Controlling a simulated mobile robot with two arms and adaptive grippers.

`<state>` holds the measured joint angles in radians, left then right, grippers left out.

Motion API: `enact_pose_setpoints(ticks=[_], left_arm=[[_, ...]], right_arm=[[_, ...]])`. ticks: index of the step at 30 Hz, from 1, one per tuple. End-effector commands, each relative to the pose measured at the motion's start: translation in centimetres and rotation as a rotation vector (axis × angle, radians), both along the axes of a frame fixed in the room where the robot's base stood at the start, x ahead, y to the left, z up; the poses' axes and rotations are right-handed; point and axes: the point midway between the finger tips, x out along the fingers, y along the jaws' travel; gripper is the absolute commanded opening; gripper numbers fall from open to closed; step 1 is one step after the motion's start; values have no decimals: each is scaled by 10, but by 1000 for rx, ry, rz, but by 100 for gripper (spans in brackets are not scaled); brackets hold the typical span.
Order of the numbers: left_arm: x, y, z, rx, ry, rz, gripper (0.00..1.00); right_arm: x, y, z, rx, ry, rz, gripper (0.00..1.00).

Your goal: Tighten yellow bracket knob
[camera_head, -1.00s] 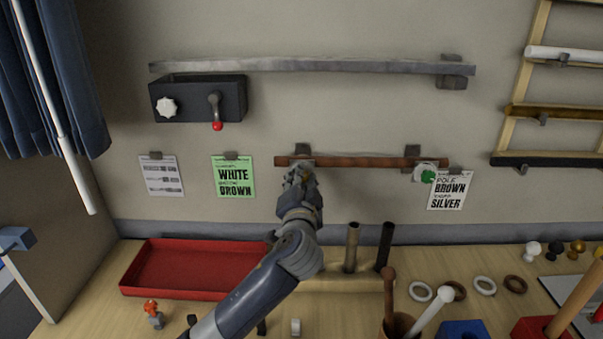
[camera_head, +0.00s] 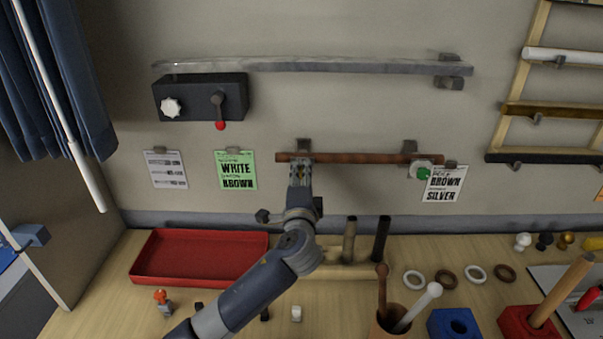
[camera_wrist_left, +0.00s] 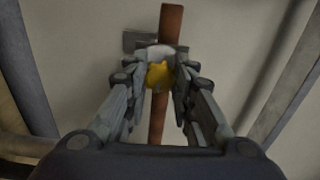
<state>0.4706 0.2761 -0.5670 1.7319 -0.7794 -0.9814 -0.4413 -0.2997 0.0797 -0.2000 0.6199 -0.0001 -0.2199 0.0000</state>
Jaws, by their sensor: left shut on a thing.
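In the left wrist view the yellow bracket knob (camera_wrist_left: 159,74) sits between the two fingers of my left gripper (camera_wrist_left: 160,82), which is shut on it. Behind the knob are a pale round part and the brown pole (camera_wrist_left: 171,24). In the head view the brown pole (camera_head: 358,158) lies level across two wall brackets. My left gripper (camera_head: 300,168) is at the left bracket (camera_head: 303,146) and hides the yellow knob there. The right bracket (camera_head: 410,147) carries a green knob (camera_head: 423,174). My right gripper is not in view.
A grey pole (camera_head: 310,66) and a dark box (camera_head: 200,97) with a white knob and red-tipped lever are on the wall above. Cards hang beside the brown pole. A red tray (camera_head: 200,258) and several rings lie on the table below.

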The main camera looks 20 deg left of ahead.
Motion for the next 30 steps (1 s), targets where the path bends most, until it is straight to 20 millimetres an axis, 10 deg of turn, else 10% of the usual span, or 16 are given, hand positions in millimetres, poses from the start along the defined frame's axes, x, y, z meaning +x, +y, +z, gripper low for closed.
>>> enact_pose_setpoints(ticks=[15,16,18,30], left_arm=[[0,0,-1,21,8,1,0],[0,0,-1,21,8,1,26],[0,0,-1,21,8,1,42],[-2,-1,-1,20,7,0,44]], right_arm=[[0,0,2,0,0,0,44],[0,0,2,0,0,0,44],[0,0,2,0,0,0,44],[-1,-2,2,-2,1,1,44]])
